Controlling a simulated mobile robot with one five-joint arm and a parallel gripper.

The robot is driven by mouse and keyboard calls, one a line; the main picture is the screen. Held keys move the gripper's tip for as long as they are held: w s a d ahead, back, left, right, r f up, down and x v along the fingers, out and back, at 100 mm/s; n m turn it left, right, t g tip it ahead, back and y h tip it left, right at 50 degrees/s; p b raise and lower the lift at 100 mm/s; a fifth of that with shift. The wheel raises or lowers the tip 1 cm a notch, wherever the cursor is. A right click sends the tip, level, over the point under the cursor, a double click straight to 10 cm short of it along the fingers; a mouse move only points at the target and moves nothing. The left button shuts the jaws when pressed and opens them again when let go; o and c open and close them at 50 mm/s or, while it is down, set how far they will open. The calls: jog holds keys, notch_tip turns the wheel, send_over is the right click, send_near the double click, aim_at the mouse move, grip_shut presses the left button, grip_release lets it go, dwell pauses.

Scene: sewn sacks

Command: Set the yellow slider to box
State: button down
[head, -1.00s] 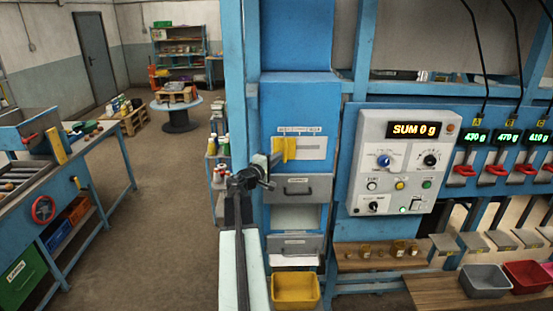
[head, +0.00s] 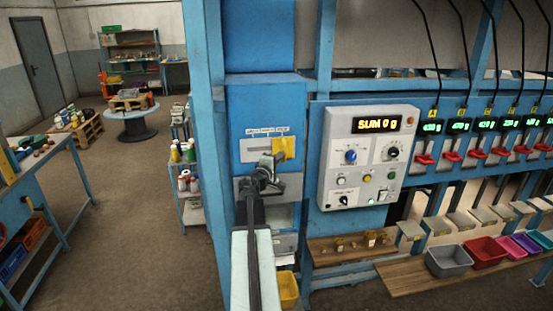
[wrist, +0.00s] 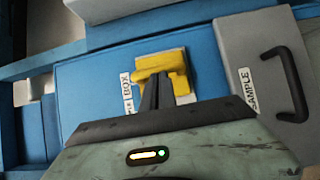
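The yellow slider (head: 284,146) is at the right end of its pale plate (head: 252,154) on the blue cabinet. In the wrist view the slider (wrist: 158,64) is level with the label BOX (wrist: 126,84); another label, partly readable, is below it. My gripper (head: 270,164) is at the slider's lower left in the head view. In the wrist view its dark fingers (wrist: 159,84) are together, with their tips against or very close to the slider's near side. They do not appear to clasp it. Exact contact is hidden.
A grey drawer marked SAMPLE (wrist: 246,85) with a black handle (wrist: 285,84) is beside the plate. The control box (head: 372,155), reading SUM 0 g, stands right of the cabinet. A yellow bin (head: 288,288) is below. Open floor is at left.

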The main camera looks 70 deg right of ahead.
jog(key=a, duration=1)
jog(key=shift+s, duration=0.1)
jog(key=w+a+f+m+t+y+b, duration=0.1)
jog(key=w+a+f+y+b, duration=0.25)
jog(key=w+a+f, duration=0.5)
jog(key=w+a+f+m+y+b, duration=0.1)
jog(key=w+a+f+y+b, duration=0.3)
jog(key=a+f, duration=0.7)
jog(key=w+a+f+m+t+y+b, duration=0.1)
jog(key=w+a+f+y+b, duration=0.1)
jog(key=w+a+f+b, duration=0.6)
jog(key=a+f+n+y+b, duration=0.1)
jog(key=a+f, duration=0.4)
jog(key=a, duration=0.8)
jog(key=a+f+n+g+y+b, duration=0.1)
jog(key=a+f+y, duration=0.3)
jog(key=a, duration=0.9)
jog(key=a+f+n+g+y+b, duration=0.1)
jog(key=a+f+y+b, duration=0.1)
jog(key=a+f, duration=0.5)
jog(key=a+y, duration=0.1)
jog(key=a, duration=0.5)
jog(key=shift+s, duration=0.25)
